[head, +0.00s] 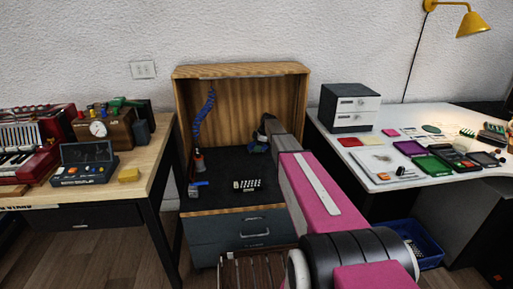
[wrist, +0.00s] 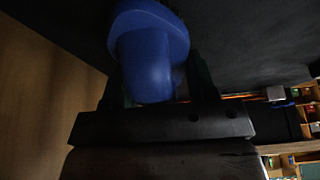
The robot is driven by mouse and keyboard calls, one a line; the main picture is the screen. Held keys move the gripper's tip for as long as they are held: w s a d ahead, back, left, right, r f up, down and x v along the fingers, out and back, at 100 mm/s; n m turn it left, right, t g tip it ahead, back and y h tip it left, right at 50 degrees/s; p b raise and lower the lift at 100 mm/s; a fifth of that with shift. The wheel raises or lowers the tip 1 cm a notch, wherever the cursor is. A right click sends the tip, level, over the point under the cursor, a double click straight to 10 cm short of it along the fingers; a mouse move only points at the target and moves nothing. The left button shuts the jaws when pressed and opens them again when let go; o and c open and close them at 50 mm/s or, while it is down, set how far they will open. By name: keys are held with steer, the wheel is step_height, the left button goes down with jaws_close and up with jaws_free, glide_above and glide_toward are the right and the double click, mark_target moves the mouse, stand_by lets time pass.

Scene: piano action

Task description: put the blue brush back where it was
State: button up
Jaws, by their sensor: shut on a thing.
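The blue brush (wrist: 148,65) fills the top middle of the wrist view, with its rounded blue handle toward the camera. My gripper (wrist: 155,85) is shut on it, one dark finger on each side. In the head view my gripper (head: 259,147) is inside the open wooden cabinet, above the right back part of its black work surface (head: 222,165). The brush is too small and hidden there to make out clearly.
A blue coiled hose (head: 204,117) hangs at the cabinet's left wall, above a red-and-grey tool (head: 198,163). A small blue item (head: 194,189) and a light keypad-like block (head: 247,185) lie on the black surface. The wooden side walls (head: 303,110) bound the space.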

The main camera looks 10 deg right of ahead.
steer(key=shift+f, duration=0.15)
steer(key=o, duration=0.9)
steer(key=v, duration=1.2)
steer(key=s+a+f+m, duration=0.1)
steer(key=s+f+m, duration=0.1)
steer(key=s, duration=0.5)
steer(key=s+a+f+m+h, duration=0.1)
steer(key=s+f+m, duration=0.1)
steer(key=s, duration=0.5)
steer(key=s+f+m, duration=0.2)
steer(key=s+m, duration=0.1)
steer(key=s, duration=0.3)
steer(key=shift+s+a+f+m+h, duration=0.35)
steer(key=shift+s+a+m+h, duration=0.05)
steer(key=s+f+m+h, duration=0.1)
steer(key=s+m, duration=0.2)
steer(key=s, duration=0.4)
steer(key=s+f+m, duration=0.1)
steer(key=s+m, duration=0.2)
steer(key=s, duration=0.5)
steer(key=s+f+m+h, duration=0.1)
steer(key=s+m, duration=0.3)
steer(key=s, duration=0.4)
steer(key=shift+a+f+h, duration=0.15)
steer(key=shift+a+h, duration=0.15)
steer(key=shift+a, duration=0.05)
